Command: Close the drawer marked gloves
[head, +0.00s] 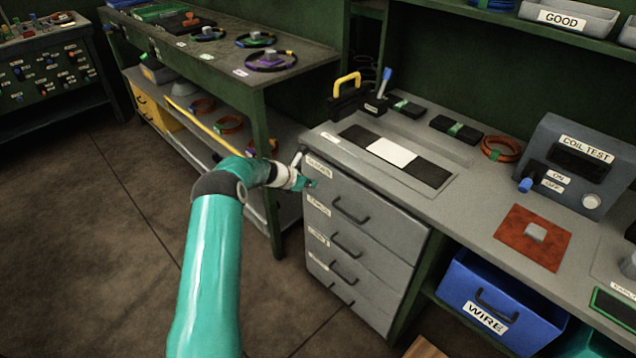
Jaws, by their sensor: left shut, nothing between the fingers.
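The grey drawer unit (372,262) stands under the right workbench with several drawers stacked one above the other. The top drawer (385,217) carries a white label (319,167) that seems to read GLOVES, and it has a dark handle (350,213). Its front looks about level with the drawers below; I cannot tell if a small gap is left. My left gripper (303,181) is shut and empty at the left end of this front, beside the label, hiding part of its edge. Whether it touches the front is unclear. My right gripper is out of view.
A blue WIRE bin (492,302) sits right of the drawers. The floor left of them is clear.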

